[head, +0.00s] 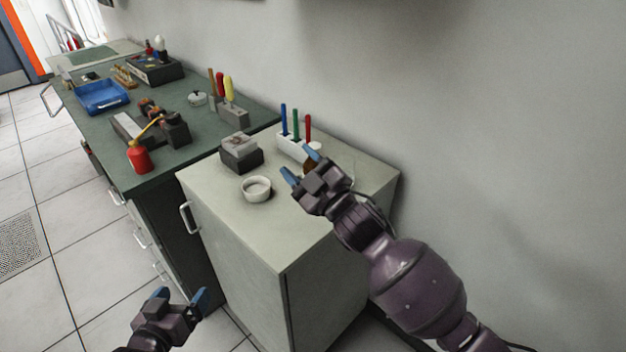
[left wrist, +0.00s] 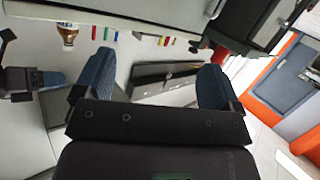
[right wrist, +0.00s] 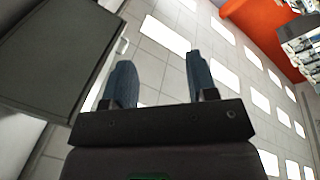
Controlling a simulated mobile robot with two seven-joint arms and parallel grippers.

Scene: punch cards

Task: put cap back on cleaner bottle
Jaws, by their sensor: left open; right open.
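A brown bottle (head: 309,167) stands on the light cabinet top, largely hidden behind my right gripper in the head view. It also shows in the left wrist view as an amber bottle (left wrist: 68,34) with a pale label. A small whitish piece (head: 315,146) shows just above the bottle; I cannot tell whether it is the cap. My right gripper (head: 300,165) is open and empty in front of the bottle, apart from it as far as I can tell. My left gripper (head: 181,295) is open and empty, low in front of the cabinet, away from the bottle.
On the cabinet (head: 310,225) stand a white bowl (head: 256,194), a dark box (head: 241,158) and a white rack (head: 291,147) with blue, green and red sticks. The wall is close behind. A green workbench (head: 170,177) with a red oil can (head: 139,159) stands left.

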